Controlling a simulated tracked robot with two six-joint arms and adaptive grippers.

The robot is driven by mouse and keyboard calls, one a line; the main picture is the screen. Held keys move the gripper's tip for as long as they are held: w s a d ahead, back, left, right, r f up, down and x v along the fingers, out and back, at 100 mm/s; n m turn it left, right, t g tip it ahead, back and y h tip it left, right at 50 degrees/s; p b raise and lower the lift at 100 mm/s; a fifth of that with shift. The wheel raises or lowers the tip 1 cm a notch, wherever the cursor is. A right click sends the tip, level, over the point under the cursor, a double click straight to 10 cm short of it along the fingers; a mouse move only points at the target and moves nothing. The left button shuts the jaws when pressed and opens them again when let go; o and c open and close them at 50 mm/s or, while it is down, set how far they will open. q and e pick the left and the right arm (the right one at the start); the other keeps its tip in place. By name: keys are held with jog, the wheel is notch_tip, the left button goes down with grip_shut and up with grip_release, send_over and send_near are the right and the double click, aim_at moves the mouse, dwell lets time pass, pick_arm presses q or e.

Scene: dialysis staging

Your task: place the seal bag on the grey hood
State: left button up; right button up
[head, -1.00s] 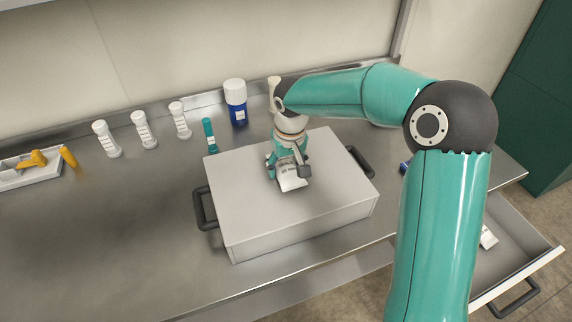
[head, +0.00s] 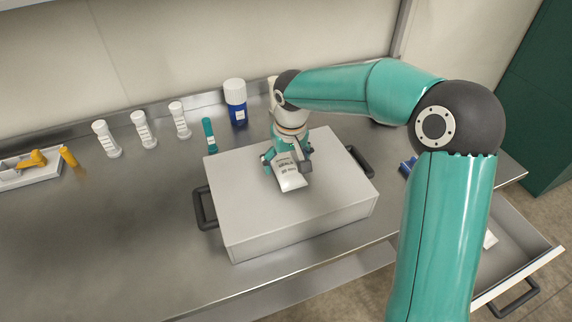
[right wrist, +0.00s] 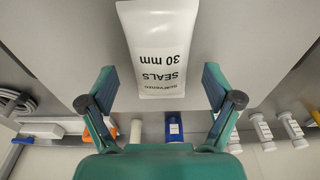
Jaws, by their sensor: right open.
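The seal bag (head: 289,177) is a white packet with black print. It lies on the top of the grey hood (head: 250,208), a flat box with a dark handle at each end. My right gripper (head: 286,162) is open just above the hood, at the back end of the bag. In the right wrist view the bag (right wrist: 160,50) reads "SEALS 30 mm" and lies between the spread fingers, with a gap on both sides. My left gripper is not in view.
Behind the hood stand a blue bottle with a white cap (head: 236,102) and a teal tube (head: 209,136). White bottles (head: 144,130) and a tray with yellow items (head: 30,165) are at left. An open drawer (head: 520,262) is at right. The front-left bench is clear.

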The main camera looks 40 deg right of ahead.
aim_at(289, 170)
notch_tip(289, 170, up, 10)
jog(key=s, duration=0.1)
jog(key=shift+s+a+r, duration=0.15)
jog(key=shift+s+r, duration=0.1)
jog(key=shift+s, duration=0.05)
dwell(0.4)
